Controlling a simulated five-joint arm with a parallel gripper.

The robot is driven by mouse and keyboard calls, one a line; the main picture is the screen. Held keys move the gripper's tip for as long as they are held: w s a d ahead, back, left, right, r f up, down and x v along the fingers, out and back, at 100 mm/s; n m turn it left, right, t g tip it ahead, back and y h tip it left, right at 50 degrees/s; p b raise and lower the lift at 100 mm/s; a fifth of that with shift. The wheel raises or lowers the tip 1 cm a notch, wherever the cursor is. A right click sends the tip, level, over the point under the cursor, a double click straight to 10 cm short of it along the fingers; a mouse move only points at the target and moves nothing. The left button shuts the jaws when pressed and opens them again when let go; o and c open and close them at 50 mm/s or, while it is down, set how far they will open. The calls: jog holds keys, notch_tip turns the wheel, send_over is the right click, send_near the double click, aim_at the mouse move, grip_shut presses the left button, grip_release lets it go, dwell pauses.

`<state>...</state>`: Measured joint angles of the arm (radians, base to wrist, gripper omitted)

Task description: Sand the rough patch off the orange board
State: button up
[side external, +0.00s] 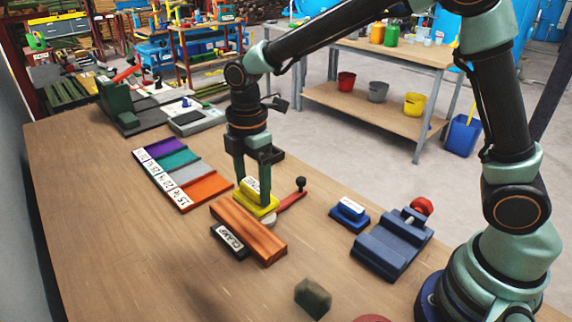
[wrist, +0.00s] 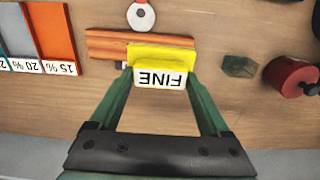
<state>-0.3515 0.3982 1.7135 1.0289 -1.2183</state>
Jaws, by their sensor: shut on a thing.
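The orange board (side external: 250,231), with wood-like streaks, lies on the bench against a dark block labelled CLAMP (side external: 229,242). In the wrist view the board (wrist: 105,44) is partly hidden behind a yellow block. My gripper (side external: 252,192) points down and is shut on this yellow block (side external: 247,205), labelled FINE. In the side view the block is just beyond the board; I cannot tell whether they touch. In the wrist view my gripper (wrist: 160,80) has one green finger on each side of the yellow block (wrist: 160,53). I cannot make out a rough patch.
A red lever (side external: 290,200) with a black knob is close right of my gripper. A blue labelled block (side external: 350,209) and a blue vice (side external: 390,250) stand further right. Coloured strips (side external: 180,172) lie left. A dark green block (side external: 313,297) is in front. The bench's left front is clear.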

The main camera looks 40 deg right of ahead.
aim_at(257, 211)
jog(key=shift+s+a+f, duration=0.25)
jog(key=shift+s+f, duration=0.2)
jog(key=shift+s, duration=0.3)
jog(key=shift+f, duration=3.65)
jog(key=shift+w+f, duration=0.2)
jog(key=shift+w, duration=0.15)
jog(key=shift+c, duration=0.7)
jog(key=shift+w+f, duration=0.1)
jog(key=shift+w, duration=5.3)
jog(key=shift+s, duration=5.4)
jog(key=r, duration=0.2)
jog(key=shift+s+r, duration=0.3)
jog(key=shift+r, duration=2.85)
